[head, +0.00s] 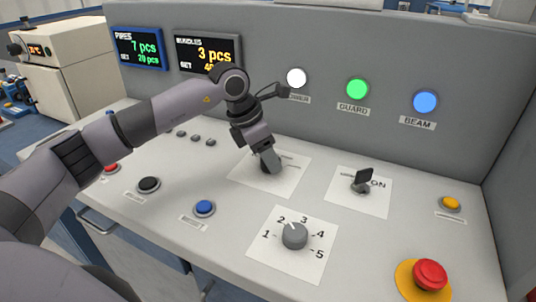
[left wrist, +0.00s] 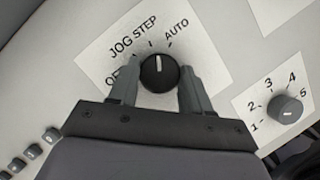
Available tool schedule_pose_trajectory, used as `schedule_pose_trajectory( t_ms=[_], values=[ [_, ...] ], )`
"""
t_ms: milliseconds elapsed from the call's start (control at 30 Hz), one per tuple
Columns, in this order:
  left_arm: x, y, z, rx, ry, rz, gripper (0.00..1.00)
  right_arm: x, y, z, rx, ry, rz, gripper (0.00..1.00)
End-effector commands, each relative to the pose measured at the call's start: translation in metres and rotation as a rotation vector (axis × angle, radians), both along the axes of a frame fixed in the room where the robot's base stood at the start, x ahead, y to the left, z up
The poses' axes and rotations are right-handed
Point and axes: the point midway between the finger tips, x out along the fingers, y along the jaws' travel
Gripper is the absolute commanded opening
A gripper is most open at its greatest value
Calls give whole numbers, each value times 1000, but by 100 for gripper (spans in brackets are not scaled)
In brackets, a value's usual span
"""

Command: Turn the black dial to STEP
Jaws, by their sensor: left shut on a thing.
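The black dial (left wrist: 160,73) is a round knob with a white pointer line, on a white label plate (left wrist: 203,50) marked OFF, JOG, STEP and AUTO. The pointer is nearly straight up in the left wrist view, close to the STEP mark and toward the AUTO side. My left gripper (left wrist: 158,88) is shut on the dial, one finger on each side. In the head view my left gripper (head: 269,160) reaches down onto the dial's plate (head: 293,178) and hides most of the dial. My right gripper is not in view.
A grey numbered dial (head: 295,236) sits in front. A black ON switch (head: 363,179) stands to the right. A red emergency button (head: 430,274), a yellow button (head: 451,204) and a blue button (head: 204,208) are on the panel. Lamps and displays line the upright back.

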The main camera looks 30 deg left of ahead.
Motion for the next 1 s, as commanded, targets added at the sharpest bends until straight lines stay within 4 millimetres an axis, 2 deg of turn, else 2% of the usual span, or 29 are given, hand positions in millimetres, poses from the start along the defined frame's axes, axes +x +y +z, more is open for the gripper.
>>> schedule_pose_trajectory(
  t_ms=[400,900,933,1000],
  values=[
    [0,-1,1,0,-2,179,18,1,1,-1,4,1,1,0],
    [0,0,1,1,-2,199,18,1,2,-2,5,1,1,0],
    [0,0,1,1,-2,199,55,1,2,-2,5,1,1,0],
    [0,-1,1,1,-2,199,74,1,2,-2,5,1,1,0]
  ],
)
